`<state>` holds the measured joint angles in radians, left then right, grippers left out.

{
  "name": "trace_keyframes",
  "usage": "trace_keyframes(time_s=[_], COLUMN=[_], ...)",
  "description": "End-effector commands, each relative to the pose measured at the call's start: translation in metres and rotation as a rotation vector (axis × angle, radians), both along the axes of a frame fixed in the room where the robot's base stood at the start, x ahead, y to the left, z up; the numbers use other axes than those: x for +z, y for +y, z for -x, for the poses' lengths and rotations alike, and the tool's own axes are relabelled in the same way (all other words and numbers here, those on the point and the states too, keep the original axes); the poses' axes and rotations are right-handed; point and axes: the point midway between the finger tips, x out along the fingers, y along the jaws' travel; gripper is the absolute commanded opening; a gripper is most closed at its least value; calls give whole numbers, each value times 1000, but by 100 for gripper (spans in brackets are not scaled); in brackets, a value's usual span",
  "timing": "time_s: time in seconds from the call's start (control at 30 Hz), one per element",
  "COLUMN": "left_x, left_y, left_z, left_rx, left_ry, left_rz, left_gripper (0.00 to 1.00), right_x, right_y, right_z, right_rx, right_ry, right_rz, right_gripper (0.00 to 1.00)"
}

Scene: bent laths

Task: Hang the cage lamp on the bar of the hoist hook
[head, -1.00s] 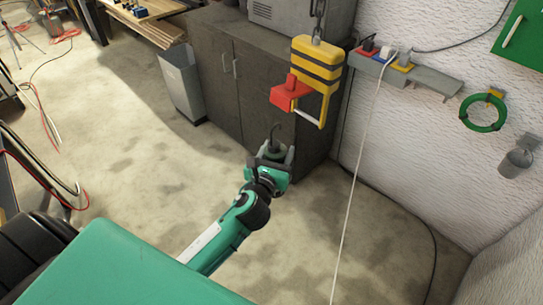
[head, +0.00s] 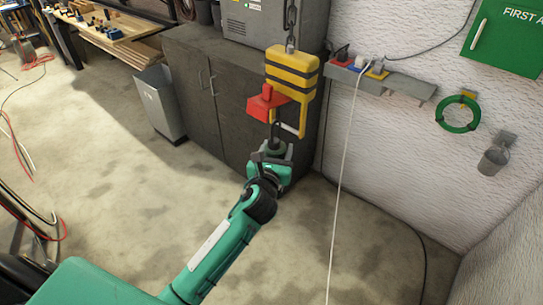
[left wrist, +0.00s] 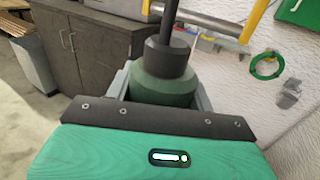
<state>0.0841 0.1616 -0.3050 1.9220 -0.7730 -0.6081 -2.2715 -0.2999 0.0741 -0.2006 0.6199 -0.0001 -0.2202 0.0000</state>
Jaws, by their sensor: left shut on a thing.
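The yellow, black-striped hoist block (head: 291,72) hangs on a chain, with a red part (head: 265,103) at its left and a pale bar (head: 291,130) across its lower end. My left gripper (head: 272,157) is just below it, shut on the cage lamp (head: 276,147). The lamp's green body (left wrist: 163,85) and black collar show between the fingers in the left wrist view, upright. Its dark stem (left wrist: 167,22) rises beside the grey bar (left wrist: 208,22). The stem's top is hidden or out of frame; I cannot tell if it touches the bar. My right gripper is not in view.
A dark cabinet (head: 190,95) stands behind the hoist, with a grey bin (head: 160,105) to its left. A wall shelf (head: 410,88) with plugs, a green ring (head: 459,126) and a small bucket (head: 494,158) are at the right. A white cord (head: 345,180) hangs down right of the hoist.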

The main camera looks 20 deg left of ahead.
Motion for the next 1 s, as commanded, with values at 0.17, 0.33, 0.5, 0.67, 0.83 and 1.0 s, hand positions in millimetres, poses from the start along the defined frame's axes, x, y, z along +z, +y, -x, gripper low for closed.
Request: trace_keyframes(time_s=[0.17,0.33,0.5,0.67,0.83,1.0], left_x=[0,0,0,-7,-18,-24], left_y=[-5,-10,-14,-16,-16,-16], left_z=[-13,-25,-37,-43,-43,-42], left_rx=[0,-1,0,0,-1,-1], left_ry=[-4,-4,-4,-2,-2,-3], left_rz=[1,2,1,-1,1,0], left_gripper=[0,0,0,0,0,0], right_x=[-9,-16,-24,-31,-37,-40], right_y=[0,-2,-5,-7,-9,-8], right_z=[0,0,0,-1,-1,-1], right_rx=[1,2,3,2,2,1], right_ry=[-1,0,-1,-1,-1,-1], right_rz=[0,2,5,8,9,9], right_gripper=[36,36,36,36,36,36])
